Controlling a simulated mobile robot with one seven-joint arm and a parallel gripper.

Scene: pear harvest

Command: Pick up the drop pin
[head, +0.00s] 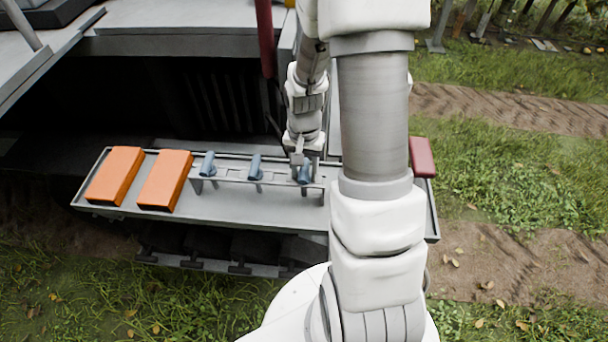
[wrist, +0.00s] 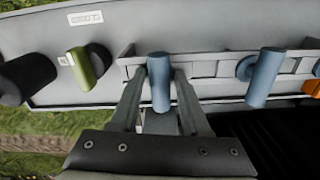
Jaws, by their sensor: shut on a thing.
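Several blue-handled pins stand in a grey rack (head: 232,182) on the tray. I cannot tell from the frames which one is named the drop pin. My gripper (head: 303,163) is over the rightmost blue-handled pin (head: 305,175) in the head view. In the wrist view, my gripper (wrist: 159,78) has its two fingers against both sides of that pin's handle (wrist: 159,90). The pin is still at the rack. Its lower end is hidden. Another blue-handled pin (wrist: 265,78) stands to the right in the wrist view.
Two orange blocks (head: 115,175) (head: 164,180) lie at the tray's left end. A green-handled piece (wrist: 82,70) and a black cylinder (wrist: 28,78) are left of the rack in the wrist view. A dark machine opening lies behind the tray (head: 260,212). My arm covers the tray's right part.

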